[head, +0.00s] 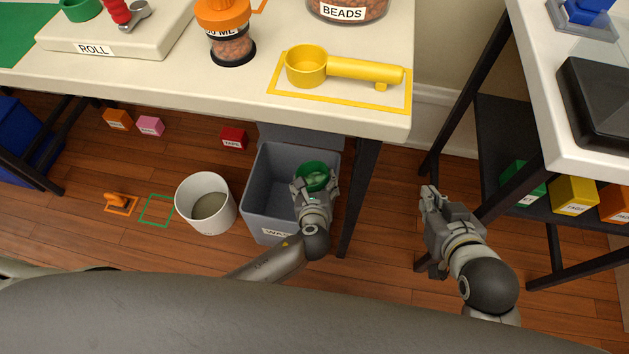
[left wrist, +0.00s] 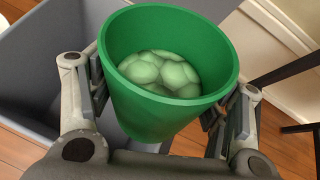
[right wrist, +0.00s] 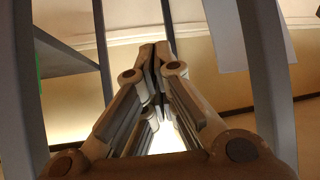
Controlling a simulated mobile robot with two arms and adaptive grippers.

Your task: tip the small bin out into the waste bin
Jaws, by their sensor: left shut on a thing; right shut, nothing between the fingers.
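The small green bin (left wrist: 165,115) is between the fingers of my left gripper (head: 313,187), which is shut on it. It stands upright or nearly so, and pale green rounded pieces (left wrist: 160,75) lie inside it. In the head view the small bin (head: 318,171) is over the right part of the grey waste bin (head: 258,208), whose lid is open at the back. The left wrist view shows the waste bin's wall (left wrist: 45,60) beside and below the small bin. My right gripper (head: 432,197) is shut and empty, right of the table leg; its closed fingers show in the right wrist view (right wrist: 155,55).
The table (head: 180,85) overhangs the waste bin's back, with a yellow scoop (head: 345,70) near its edge. A white bucket (head: 206,204) stands left of the waste bin. A green floor outline (head: 157,210) is empty, beside a brush (head: 118,201). A shelf with boxes (head: 573,194) stands at right.

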